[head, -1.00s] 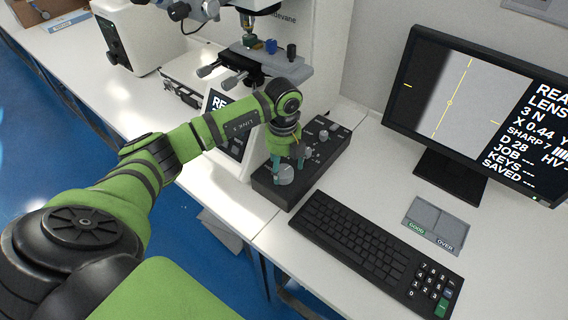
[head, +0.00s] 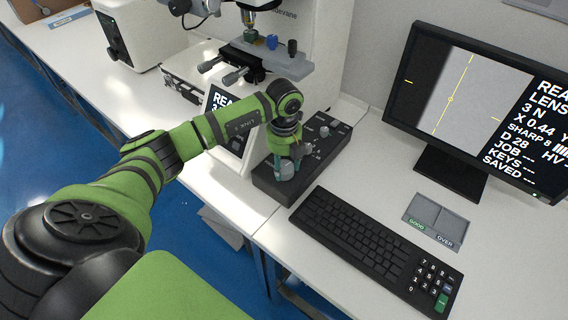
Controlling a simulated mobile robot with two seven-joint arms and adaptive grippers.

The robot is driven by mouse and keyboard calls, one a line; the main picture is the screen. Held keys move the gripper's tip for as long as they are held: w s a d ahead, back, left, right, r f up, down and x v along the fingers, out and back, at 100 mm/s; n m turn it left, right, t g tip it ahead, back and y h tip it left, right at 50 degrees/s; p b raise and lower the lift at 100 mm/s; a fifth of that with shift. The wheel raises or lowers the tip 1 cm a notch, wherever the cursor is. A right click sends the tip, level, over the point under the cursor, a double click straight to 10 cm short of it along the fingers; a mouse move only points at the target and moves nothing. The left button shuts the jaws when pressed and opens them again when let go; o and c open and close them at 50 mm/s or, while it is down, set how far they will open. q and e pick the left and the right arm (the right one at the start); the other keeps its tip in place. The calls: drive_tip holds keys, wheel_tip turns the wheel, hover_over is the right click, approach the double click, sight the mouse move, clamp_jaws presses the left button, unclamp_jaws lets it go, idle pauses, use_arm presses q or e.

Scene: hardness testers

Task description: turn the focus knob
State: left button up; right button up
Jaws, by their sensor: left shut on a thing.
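A black control box (head: 262,178) lies on the white bench, with a large silver knob (head: 285,173) at its front end. I take this for the focus knob; no label on it can be read. My left gripper (head: 286,170) points down over it, its teal fingers shut on the knob, one on each side. The fingers and wrist hide part of the knob. The monitor (head: 450,100) shows a grey picture with yellow marks and text that includes SHARP 8. My right gripper is not in view.
Smaller knobs (head: 324,131) sit on the box behind my gripper. A black keyboard (head: 355,240) lies close to its right, and a grey GOOD/OVER tray (head: 436,217) is beyond. The hardness tester (head: 265,60) and a small tilted screen (head: 217,98) stand behind my forearm.

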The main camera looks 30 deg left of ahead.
use_arm(q)
drive_tip(key=m+b, duration=0.1)
drive_tip(key=m, duration=0.1)
drive_tip(key=m+b, duration=0.2)
drive_tip(key=shift+w+a, duration=0.15)
drive_tip(key=shift+w, duration=0.05)
drive_tip(key=shift+r+m+b, duration=0.1)
drive_tip(key=shift+m+b, duration=0.7)
drive_tip(key=shift+m, duration=0.5)
drive_tip(key=shift+w+r+m, duration=0.1)
drive_tip(key=shift+r+m, duration=0.05)
drive_tip(key=shift+m, duration=0.15)
drive_tip(key=o, duration=1.1)
drive_tip(key=shift+o, duration=0.2)
drive_tip(key=shift+f, duration=0.2)
